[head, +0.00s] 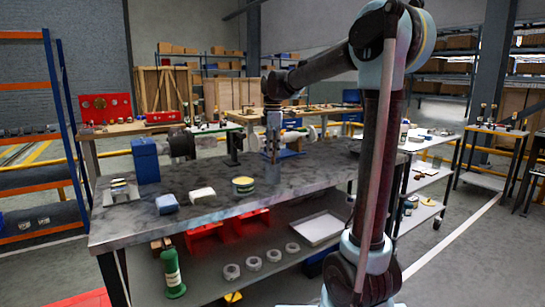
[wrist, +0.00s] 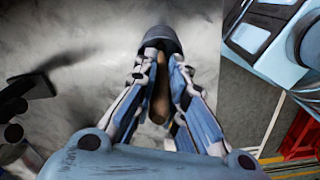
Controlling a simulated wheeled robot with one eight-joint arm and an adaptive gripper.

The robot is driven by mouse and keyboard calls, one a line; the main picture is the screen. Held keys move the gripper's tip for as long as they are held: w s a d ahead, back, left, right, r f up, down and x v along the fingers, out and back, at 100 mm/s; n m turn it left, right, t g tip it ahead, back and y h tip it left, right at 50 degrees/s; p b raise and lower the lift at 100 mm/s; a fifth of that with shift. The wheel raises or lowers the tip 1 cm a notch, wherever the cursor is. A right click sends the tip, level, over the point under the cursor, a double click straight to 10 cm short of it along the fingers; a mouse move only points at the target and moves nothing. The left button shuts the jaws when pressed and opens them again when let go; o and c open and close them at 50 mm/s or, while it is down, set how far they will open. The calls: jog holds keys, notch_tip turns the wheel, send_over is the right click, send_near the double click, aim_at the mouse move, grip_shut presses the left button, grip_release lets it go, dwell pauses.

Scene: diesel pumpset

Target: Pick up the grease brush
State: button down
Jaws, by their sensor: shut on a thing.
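The grease brush shows in the wrist view as a brown wooden handle (wrist: 159,95) between my fingers. A dark grey rounded piece (wrist: 160,39) lies at its far end; I cannot tell whether it is the brush head. My gripper (wrist: 163,58) is shut on the handle. In the head view my gripper (head: 271,152) points down over the far middle of the grey bench (head: 310,172). The brush is too small to make out there, and I cannot tell whether it touches the bench top.
On the bench stand a blue box (head: 145,160), a yellow-banded tin (head: 243,186), a white block (head: 202,195), a blue block (head: 167,204) and a small tray (head: 121,193). Dark machine parts (head: 181,144) stand behind. Red bins (head: 205,241) and a green bottle (head: 173,272) are below.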

notch_tip(320, 180, up, 10)
jog(key=shift+f, duration=0.15)
dwell(0.3)
dwell(1.6)
